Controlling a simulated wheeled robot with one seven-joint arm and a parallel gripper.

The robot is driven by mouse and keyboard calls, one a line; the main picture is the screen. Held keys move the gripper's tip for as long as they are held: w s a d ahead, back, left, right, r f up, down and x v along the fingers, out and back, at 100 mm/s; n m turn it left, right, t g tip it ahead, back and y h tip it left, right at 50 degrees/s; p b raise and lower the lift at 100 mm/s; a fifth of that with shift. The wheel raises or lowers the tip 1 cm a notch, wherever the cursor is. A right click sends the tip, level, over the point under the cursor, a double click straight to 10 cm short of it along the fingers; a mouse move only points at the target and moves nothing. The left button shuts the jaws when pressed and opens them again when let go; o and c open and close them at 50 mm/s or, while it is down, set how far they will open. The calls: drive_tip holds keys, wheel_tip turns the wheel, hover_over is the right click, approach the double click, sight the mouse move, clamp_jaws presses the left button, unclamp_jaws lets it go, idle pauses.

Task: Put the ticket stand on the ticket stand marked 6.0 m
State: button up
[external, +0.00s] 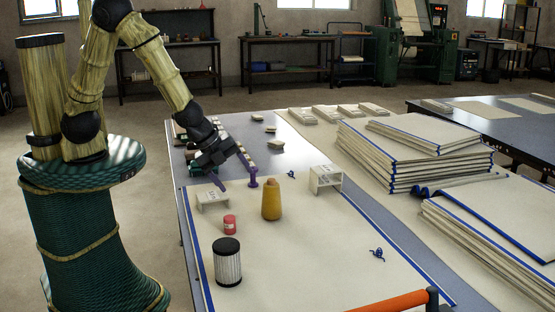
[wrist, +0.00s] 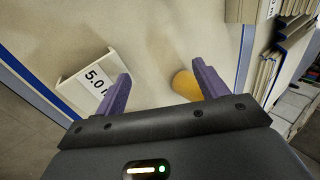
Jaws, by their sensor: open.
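A small white ticket stand (external: 213,200) stands on the pale cloth, just below and in front of my gripper. In the wrist view a white stand marked 5.0 (wrist: 72,88) is beside the left finger; it appears to be the same one. A second white ticket stand (external: 327,179) stands further right. In the wrist view a white piece with a label (wrist: 262,10) is cut off at the top right; I cannot read its marking. My gripper (external: 235,183) is open and empty above the table, its purple fingers (wrist: 160,84) spread apart.
A red tin (external: 229,225) and a black-topped striped canister (external: 228,264) stand nearer the front. Cloth stacks (external: 415,160) lie to the right. The cloth's front right is mostly clear.

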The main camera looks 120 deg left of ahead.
drive_tip(key=s+d+r+n+g+h, duration=0.1)
drive_tip(key=s+d+r+n+h, duration=0.1)
drive_tip(key=s+d+r+n, duration=0.2)
drive_tip(key=s+d+r+n+g+h, duration=0.1)
drive_tip(key=s+d+n, duration=0.4)
drive_tip(key=s+d, duration=0.6)
wheel_tip(320, 180, up, 3)
drive_tip(key=shift+f+n+h, duration=0.1)
drive_tip(key=shift+n+h, duration=0.3)
drive_tip(key=shift+h, duration=0.1)
